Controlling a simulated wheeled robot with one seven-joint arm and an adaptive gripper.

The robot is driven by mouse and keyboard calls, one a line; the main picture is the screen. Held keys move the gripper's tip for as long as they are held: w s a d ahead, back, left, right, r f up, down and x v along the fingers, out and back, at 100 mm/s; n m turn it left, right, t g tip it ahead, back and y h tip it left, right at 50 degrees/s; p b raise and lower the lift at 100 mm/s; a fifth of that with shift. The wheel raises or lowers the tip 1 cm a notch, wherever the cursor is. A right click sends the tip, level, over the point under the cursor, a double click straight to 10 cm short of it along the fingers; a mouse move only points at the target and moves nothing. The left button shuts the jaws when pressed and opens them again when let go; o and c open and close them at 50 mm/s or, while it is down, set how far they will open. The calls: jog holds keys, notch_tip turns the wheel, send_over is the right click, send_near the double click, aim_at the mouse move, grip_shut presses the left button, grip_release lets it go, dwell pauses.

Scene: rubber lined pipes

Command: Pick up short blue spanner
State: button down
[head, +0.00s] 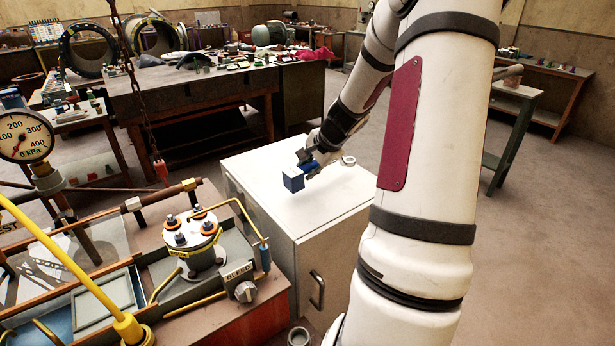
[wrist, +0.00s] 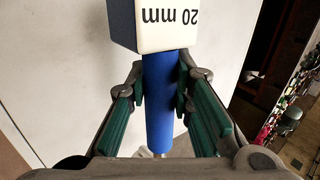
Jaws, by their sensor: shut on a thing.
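The short blue spanner (wrist: 158,105) has a round blue handle and a block-shaped head. The head has a white face marked "20 mm", upside down in the wrist view, and a dark side. My gripper (wrist: 163,82) is shut on the handle just below the head, with a green-padded finger on each side. In the head view, the spanner's blue head (head: 293,179) shows at my gripper (head: 310,163), over the white cabinet top (head: 330,210). I cannot tell whether the spanner touches the top.
A rig with a pressure gauge (head: 24,136), a flanged pipe piece (head: 192,232) and a bleed valve (head: 243,290) stands to the left. A hanging chain (head: 135,85) is near it. A cluttered workbench (head: 190,85) stands behind. The floor (head: 540,240) at right is clear.

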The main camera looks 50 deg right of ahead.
jog(key=s+a, duration=0.4)
jog(key=s, duration=0.3)
jog(key=s+a+r+b, duration=0.1)
jog(key=s+a, duration=0.3)
jog(key=s, duration=0.2)
jog(key=shift+s+a+r, duration=0.15)
jog(key=shift+s+r, duration=0.15)
jog(key=shift+s, duration=0.05)
